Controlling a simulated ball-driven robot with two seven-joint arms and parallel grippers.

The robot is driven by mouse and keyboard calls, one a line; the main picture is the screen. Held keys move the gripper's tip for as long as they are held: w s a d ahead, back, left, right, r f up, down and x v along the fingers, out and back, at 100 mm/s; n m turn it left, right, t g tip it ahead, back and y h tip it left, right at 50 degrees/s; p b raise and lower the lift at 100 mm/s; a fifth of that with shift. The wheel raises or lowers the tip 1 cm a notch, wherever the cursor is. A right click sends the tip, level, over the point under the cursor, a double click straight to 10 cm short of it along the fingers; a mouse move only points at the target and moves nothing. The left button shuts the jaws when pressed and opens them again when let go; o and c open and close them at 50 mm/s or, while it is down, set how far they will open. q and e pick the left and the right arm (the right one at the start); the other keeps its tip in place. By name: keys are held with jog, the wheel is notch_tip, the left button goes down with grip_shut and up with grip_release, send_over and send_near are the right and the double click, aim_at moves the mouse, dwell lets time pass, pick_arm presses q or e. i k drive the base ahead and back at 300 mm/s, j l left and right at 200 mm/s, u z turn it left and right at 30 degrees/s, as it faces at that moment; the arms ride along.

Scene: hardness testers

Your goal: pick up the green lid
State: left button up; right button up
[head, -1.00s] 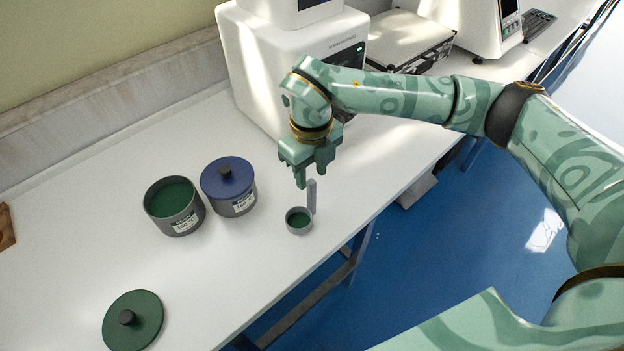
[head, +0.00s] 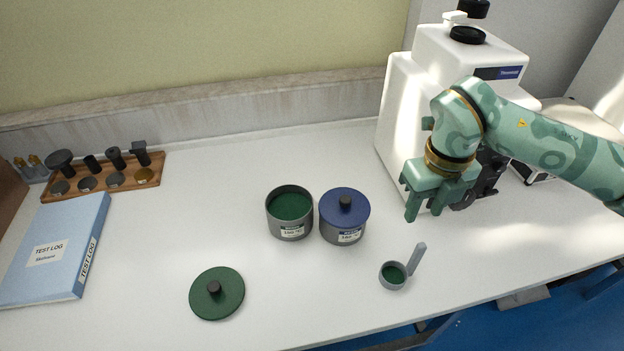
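The green lid (head: 217,296), a flat disc with a dark knob, lies on the white table at the lower middle-left. An open grey pot (head: 290,222) with green contents stands behind it to the right. A grey pot with a blue lid (head: 342,212) stands beside that pot. My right gripper (head: 426,210) is above the table right of the blue-lidded pot, well away from the green lid. Its fingers are apart with nothing visible between them. My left gripper is not in view.
A small scoop (head: 395,274) with green contents lies near the front edge. A white tester (head: 408,105) stands behind my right gripper. A blue test log binder (head: 62,252) and a wooden rack (head: 104,178) are at left. The table around the lid is clear.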

aim_at(216, 294)
jog(key=u, duration=1.05)
